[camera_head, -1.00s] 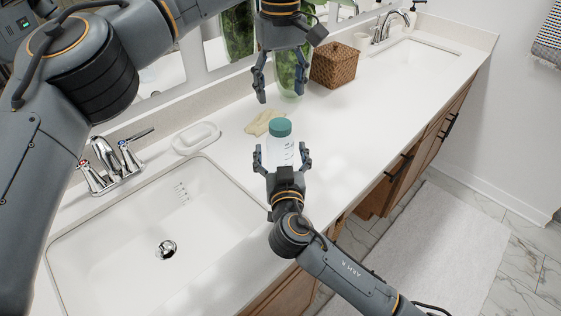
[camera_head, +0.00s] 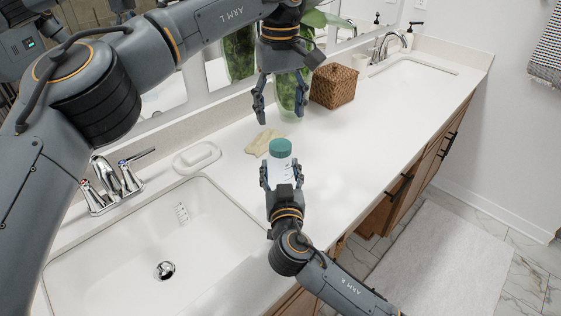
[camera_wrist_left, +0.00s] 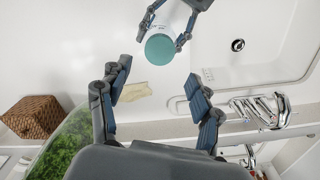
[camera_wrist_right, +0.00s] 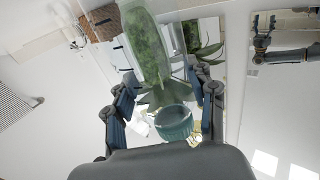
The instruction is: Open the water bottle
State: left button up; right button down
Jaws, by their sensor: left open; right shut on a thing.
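The water bottle (camera_head: 280,166) is clear-white with a teal cap (camera_head: 280,147) and stands upright over the white counter. My right gripper (camera_head: 281,178) is shut on the bottle's body, below the cap. In the left wrist view the cap (camera_wrist_left: 160,49) shows from above, with the right gripper's fingers around the body. In the right wrist view the cap (camera_wrist_right: 174,122) sits between the right fingers. My left gripper (camera_head: 279,115) is open and empty, pointing down above and slightly behind the cap, apart from it.
A sink (camera_head: 150,245) with a faucet (camera_head: 115,183) lies at the left. A soap dish (camera_head: 196,158), a beige cloth (camera_head: 264,142), a glass vase (camera_head: 291,95) with a plant and a wicker basket (camera_head: 334,87) stand behind. The counter (camera_head: 390,120) at right is clear.

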aim_at(280, 144)
pick_arm(q)
jog(key=m, duration=0.5)
jog(key=shift+m, duration=0.4)
jog(key=m, duration=0.2)
jog(key=shift+f+m, duration=0.1)
jog(key=shift+m, duration=0.2)
jog(key=shift+f, duration=3.9)
